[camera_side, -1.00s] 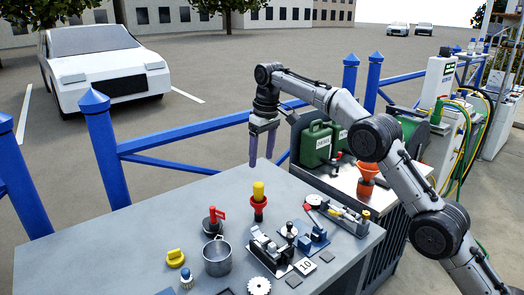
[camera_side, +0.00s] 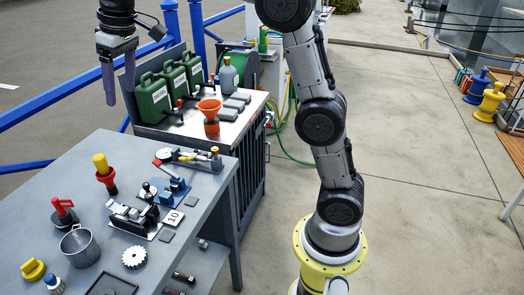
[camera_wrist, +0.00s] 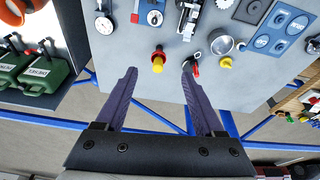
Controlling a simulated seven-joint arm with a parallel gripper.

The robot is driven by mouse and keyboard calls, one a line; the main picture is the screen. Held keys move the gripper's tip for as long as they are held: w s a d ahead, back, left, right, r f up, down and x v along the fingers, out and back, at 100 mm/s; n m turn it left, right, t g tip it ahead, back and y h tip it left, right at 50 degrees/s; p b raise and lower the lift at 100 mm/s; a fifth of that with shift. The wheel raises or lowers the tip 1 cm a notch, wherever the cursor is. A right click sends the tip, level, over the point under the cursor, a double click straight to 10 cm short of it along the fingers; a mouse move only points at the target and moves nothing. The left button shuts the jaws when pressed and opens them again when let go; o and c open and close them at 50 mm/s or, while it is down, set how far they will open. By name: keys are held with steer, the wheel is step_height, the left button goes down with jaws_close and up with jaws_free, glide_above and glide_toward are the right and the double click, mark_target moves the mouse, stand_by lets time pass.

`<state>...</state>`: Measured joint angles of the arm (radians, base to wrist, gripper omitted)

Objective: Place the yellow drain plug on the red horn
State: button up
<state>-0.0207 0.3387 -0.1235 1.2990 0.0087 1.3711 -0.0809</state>
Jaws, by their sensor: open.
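A yellow drain plug (camera_side: 100,163) stands upright in the flared top of a red horn (camera_side: 107,182) on the grey worktable. In the wrist view the plug (camera_wrist: 158,66) appears between my fingertips, with part of the horn (camera_wrist: 158,49) beyond it. My gripper (camera_side: 119,97) is open and empty, with two purple fingers hanging down. It hangs higher than the plug, apart from it, toward the table's far edge. The plug's lower end is hidden inside the horn.
A red-handled switch (camera_side: 63,210), a metal cup (camera_side: 79,245), a yellow winged cap (camera_side: 33,269) and a metal fixture (camera_side: 133,217) stand near the horn. Green fuel cans (camera_side: 152,100) and an orange funnel (camera_side: 209,108) are on the neighbouring bench. A blue railing (camera_side: 60,100) runs behind.

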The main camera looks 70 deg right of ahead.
steer(key=s+f+t, duration=0.1)
steer(key=s, duration=1.7)
steer(key=s+d+f+m+t, duration=0.1)
steer(key=s+f, duration=0.9)
steer(key=s, duration=0.3)
steer(key=shift+t, duration=0.3)
